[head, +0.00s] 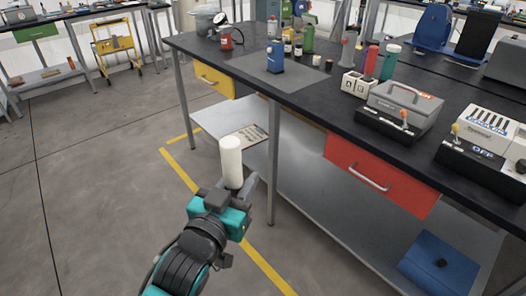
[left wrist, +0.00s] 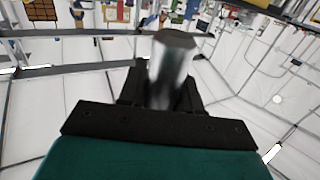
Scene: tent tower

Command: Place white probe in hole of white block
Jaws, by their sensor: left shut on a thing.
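The white probe (head: 231,158) is a pale cylinder standing about upright in my left gripper (head: 232,187), in front of the table's left part and below its top. My left gripper is shut on its lower end. In the left wrist view the probe (left wrist: 173,65) looks grey and shaded between the dark fingers (left wrist: 165,95). The white block (head: 359,85) sits on the black table top near its front edge, to the right of and above the gripper in the head view. Dark spots show on its front face; its hole cannot be made out clearly. My right gripper is not in view.
The black table (head: 330,105) has a red drawer (head: 375,177) and a lower shelf. Red and green cylinders (head: 390,62) stand behind the block, and a grey case (head: 403,105) is to its right. The floor at left is clear.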

